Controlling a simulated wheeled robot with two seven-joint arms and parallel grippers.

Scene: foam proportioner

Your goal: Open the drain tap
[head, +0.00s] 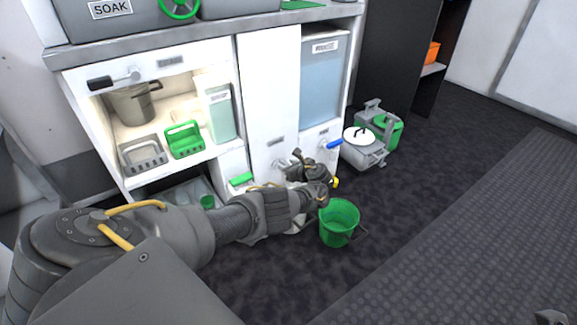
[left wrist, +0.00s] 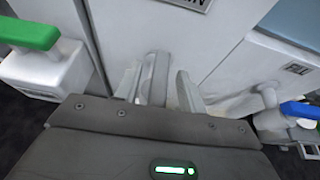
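The drain tap's pale lever (left wrist: 156,78) stands upright on the white panel in the left wrist view, under a partly cut-off label ending in N. My left gripper (left wrist: 157,88) has one finger on each side of the lever, with a small gap showing at least on the right. In the head view my left gripper (head: 312,166) is at the white cabinet's lower front and hides most of the tap. A dark piece (head: 550,316) at the bottom right corner may be part of my right arm; its fingers cannot be made out.
A blue-handled tap (head: 333,144) is right of my gripper, and a green-handled one (head: 241,180) is left. A green bucket (head: 340,222) stands on the floor just below. A grey and green container (head: 370,140) stands to the right. The floor at right is clear.

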